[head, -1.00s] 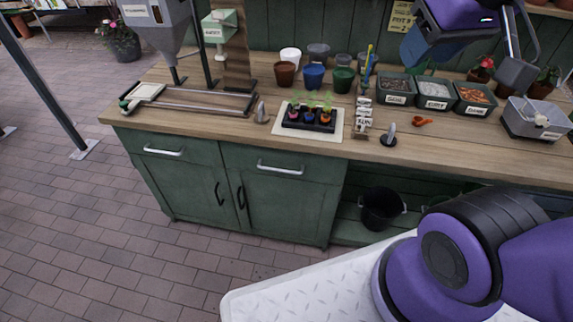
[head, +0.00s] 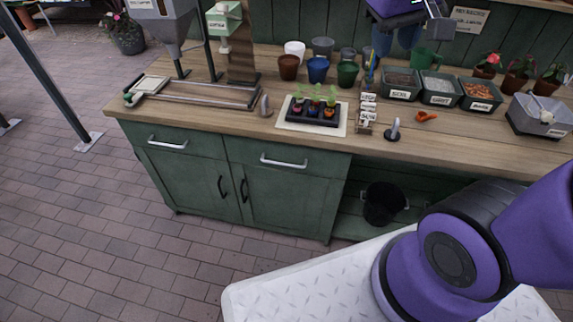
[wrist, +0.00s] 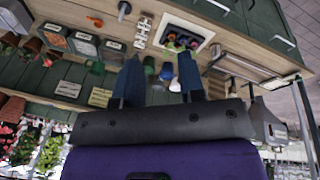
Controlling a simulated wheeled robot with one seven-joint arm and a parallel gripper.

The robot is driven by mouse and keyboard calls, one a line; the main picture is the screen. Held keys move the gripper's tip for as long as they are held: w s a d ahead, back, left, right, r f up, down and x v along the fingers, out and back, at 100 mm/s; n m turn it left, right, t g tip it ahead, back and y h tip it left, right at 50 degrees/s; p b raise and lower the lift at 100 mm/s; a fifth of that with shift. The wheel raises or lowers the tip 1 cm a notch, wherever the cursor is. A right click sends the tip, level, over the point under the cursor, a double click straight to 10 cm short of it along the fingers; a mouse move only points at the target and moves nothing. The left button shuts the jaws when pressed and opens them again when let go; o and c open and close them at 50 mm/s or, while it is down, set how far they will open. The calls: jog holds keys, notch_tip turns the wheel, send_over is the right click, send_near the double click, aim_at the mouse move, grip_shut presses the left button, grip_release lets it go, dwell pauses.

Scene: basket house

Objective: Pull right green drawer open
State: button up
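The right green drawer (head: 285,154) is in the front of the wooden workbench, left of the open shelf bay, and it is shut. Its silver bar handle (head: 284,162) runs across its front. The left green drawer (head: 168,138) beside it is also shut. My gripper (head: 396,40) is above the back of the bench top, behind the pots and well away from the drawers. In the wrist view, which is upside down, my gripper (wrist: 160,82) has its two blue fingers wide apart with nothing held between them. The drawer fronts show at that view's top right.
On the bench are a seedling tray (head: 312,114), several pots, small bins (head: 440,90), a grey upright knob (head: 394,130) and a metal-railed device (head: 190,92). Cabinet doors are below the drawers. A black bucket (head: 381,203) sits in the shelf bay. The brick floor in front is clear.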

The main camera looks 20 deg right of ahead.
jog(key=w+a+f+g+h, duration=0.2)
jog(key=w+a+f+h, duration=0.15)
jog(key=w+f, duration=0.7)
jog(key=n+t+h, duration=0.4)
jog(key=n+h, duration=0.1)
jog(key=h, duration=0.3)
send_over(286, 164)
jog(key=s+a, duration=0.4)
jog(key=a, duration=0.1)
notch_tip(286, 164, down, 27)
jog(key=s+a+f+n+t+y, duration=0.1)
jog(key=a+f+n+t, duration=0.15)
jog(key=f, duration=0.55)
jog(key=s+a+f+n+t, duration=0.1)
jog(key=f+t, duration=0.2)
jog(key=f, duration=0.5)
jog(key=x, duration=1)
jog(key=shift+w+d+r, duration=0.15)
jog(key=shift+d+r, duration=0.1)
jog(key=shift+d, duration=0.1)
grip_shut()
